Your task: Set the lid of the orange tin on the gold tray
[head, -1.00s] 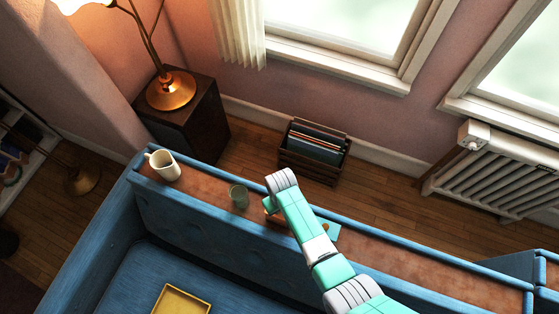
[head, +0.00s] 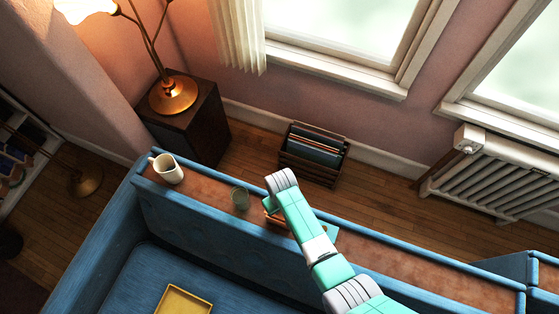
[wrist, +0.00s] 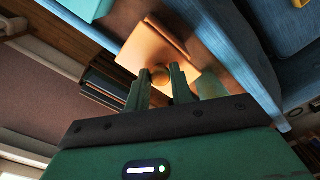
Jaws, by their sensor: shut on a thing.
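The gold tray (head: 163,304) lies on the blue sofa seat at the bottom of the head view, partly cut off by the frame edge. In the wrist view, my gripper (wrist: 160,84) is shut on the round knob of the orange lid (wrist: 147,54). The lid lies just beyond my fingertips, and whether it touches the tin is hard to tell. In the head view, my arm hides the gripper and most of the orange tin and lid; only a small orange part (head: 272,216) shows beside the arm on the ledge behind the sofa.
A cream mug (head: 167,169) and a greenish glass (head: 240,198) stand on the brown ledge (head: 400,257), left of my arm. A teal item (head: 332,231) lies partly hidden right of it. The sofa back separates the ledge from the seat.

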